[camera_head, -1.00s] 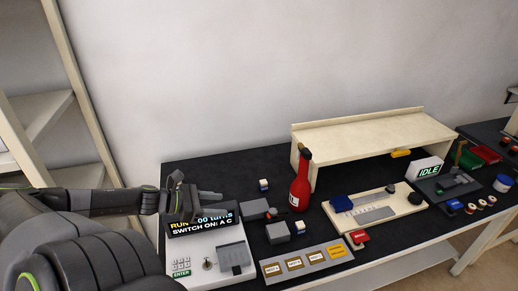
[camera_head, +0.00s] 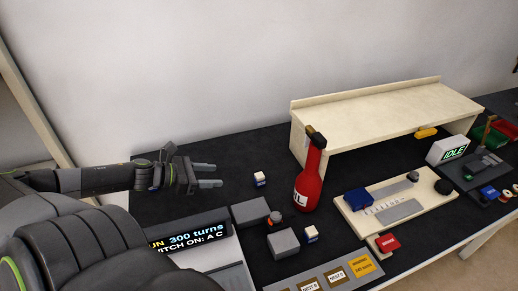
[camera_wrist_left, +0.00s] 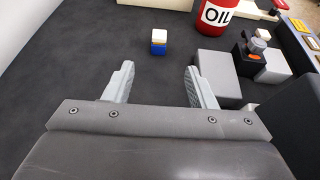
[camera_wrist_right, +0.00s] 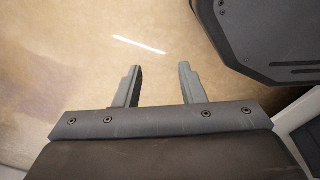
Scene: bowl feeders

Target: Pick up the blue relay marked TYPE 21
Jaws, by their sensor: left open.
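A small block with a blue lower part and a pale top (camera_head: 260,179) stands on the black table behind the grey blocks. It also shows in the left wrist view (camera_wrist_left: 158,42), straight ahead of the fingers and apart from them. No TYPE marking is legible on either. My left gripper (camera_head: 214,176) is open and empty, to the left of the rear block; its fingers also show in the left wrist view (camera_wrist_left: 159,70). My right gripper (camera_wrist_right: 160,68) is open and empty above the floor.
A red OIL bottle (camera_head: 310,178) stands right of the rear block. Grey blocks (camera_head: 284,244) and a display unit (camera_head: 188,240) lie nearer the front. A cream shelf (camera_head: 385,110) stands behind. The table between gripper and rear block is clear.

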